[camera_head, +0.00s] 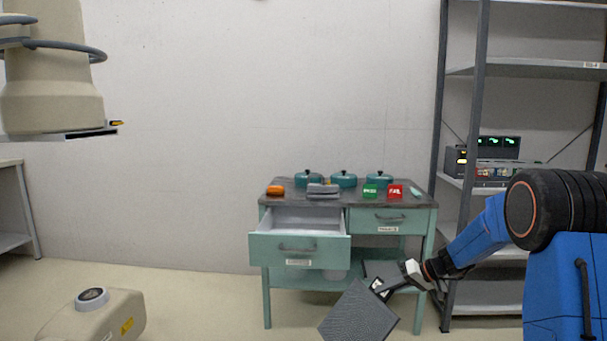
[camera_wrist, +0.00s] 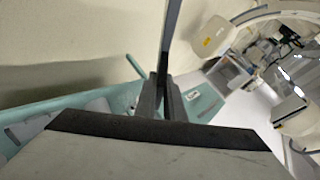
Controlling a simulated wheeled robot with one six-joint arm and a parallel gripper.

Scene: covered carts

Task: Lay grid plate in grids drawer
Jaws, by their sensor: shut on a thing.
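The grid plate (camera_head: 360,315) is a dark grey square with a fine grid texture. My gripper (camera_head: 381,287) is shut on its upper edge and holds it tilted, in front of the teal cabinet and low to the right of the open drawer. In the wrist view the plate (camera_wrist: 171,40) shows nearly edge-on, as a thin dark strip between my fingers (camera_wrist: 165,100). The left drawer (camera_head: 300,248) is pulled out, with a pale interior and a front label too small to read. The plate is apart from the drawer.
The right drawer (camera_head: 390,218) is shut. The cabinet top (camera_head: 345,200) carries several teal lidded pots, an orange item, grey blocks, and green and red signs. A metal shelf rack (camera_head: 479,150) stands at right. A beige machine (camera_head: 95,312) stands at front left.

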